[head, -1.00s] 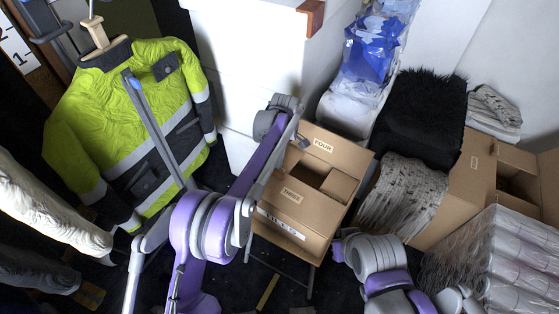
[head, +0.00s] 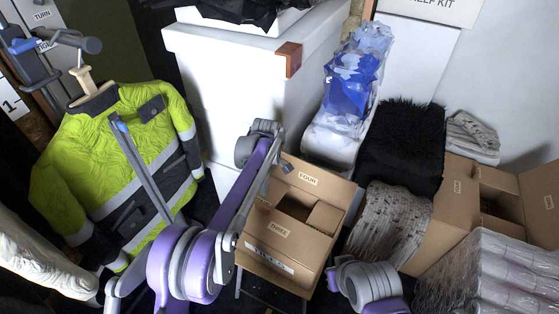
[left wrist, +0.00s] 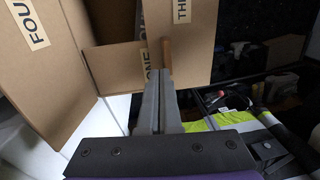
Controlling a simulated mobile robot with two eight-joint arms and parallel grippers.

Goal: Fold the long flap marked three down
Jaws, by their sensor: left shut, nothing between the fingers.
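A brown cardboard box (head: 318,240) stands open at the centre of the head view. The long flap marked THREE (head: 272,228) is on its near side, above the face with a white label; its exact angle is hard to tell. The flap also shows at the top of the left wrist view (left wrist: 190,60). The flap marked FOUR (head: 309,182) is on the far side. A flap marked ONE (left wrist: 125,58) lies behind my fingers in the left wrist view. My left gripper (head: 287,168) is shut and empty at the box's upper left; its fingertips (left wrist: 163,74) appear close to the THREE flap's edge.
A white cabinet (head: 240,70) stands behind the box. A hi-vis jacket (head: 115,165) hangs at left. A black furry block (head: 402,145), a ribbed grey bundle (head: 390,220) and a second open box (head: 450,215) crowd the right.

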